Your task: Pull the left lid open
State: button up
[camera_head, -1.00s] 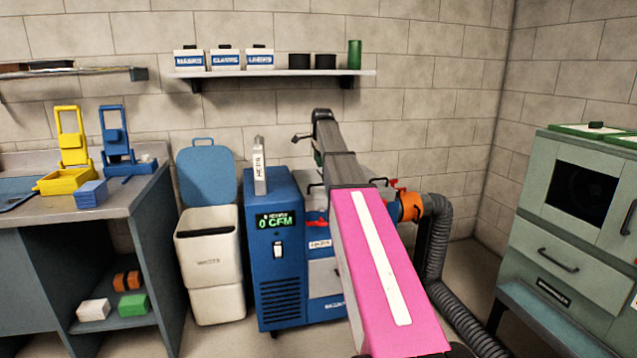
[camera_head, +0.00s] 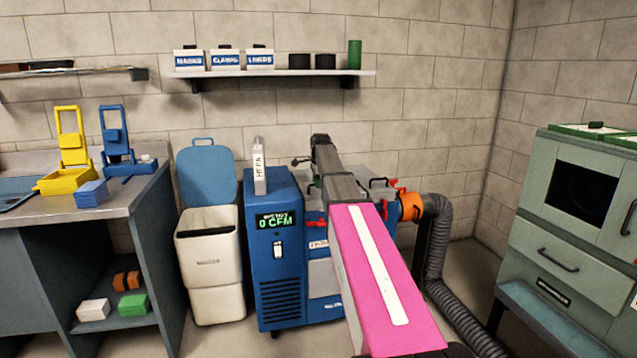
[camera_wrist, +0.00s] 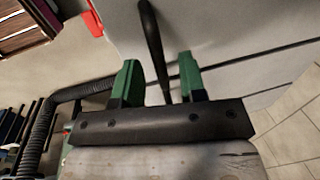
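The blue machine (camera_head: 274,260) stands in the middle of the head view, with pale grey panels on top and a dark handle on its right part (camera_head: 379,182). My arm covers much of its top, so the left lid is mostly hidden there. In the wrist view a pale grey panel (camera_wrist: 215,35) carries a dark bar handle (camera_wrist: 153,40); I cannot tell for sure that it is the left lid. My gripper (camera_wrist: 160,82) is open, with green fingertips on either side of the handle's near end. Contact is not clear.
A red clamp (camera_head: 390,210) and an orange collar (camera_head: 410,207) with a black hose (camera_head: 436,240) are at the machine's right.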

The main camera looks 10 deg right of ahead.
grip_shut()
jog(key=shift+r, duration=0.15)
